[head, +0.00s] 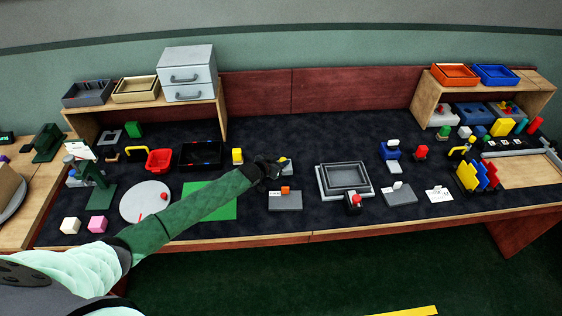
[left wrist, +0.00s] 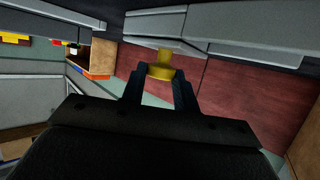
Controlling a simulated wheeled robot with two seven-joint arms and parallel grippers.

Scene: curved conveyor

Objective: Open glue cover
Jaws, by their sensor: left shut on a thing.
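My left gripper (head: 273,170) reaches in over the middle of the dark table mat. In the left wrist view its two dark fingers (left wrist: 160,92) are shut on a small yellow piece (left wrist: 160,72), which could be the glue cover. In the head view a small pale and yellow thing (head: 286,161) shows just past the fingertips; the gripper hides much of it. I cannot tell whether the yellow piece is still joined to a glue bottle. My right gripper is in neither view.
A yellow block (head: 237,155) stands left of the gripper. A green mat (head: 217,209) lies partly under my left arm. A grey plate with an orange block (head: 285,190) is just in front. A grey tray (head: 319,182) stands to the right. Bare mat lies behind the gripper.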

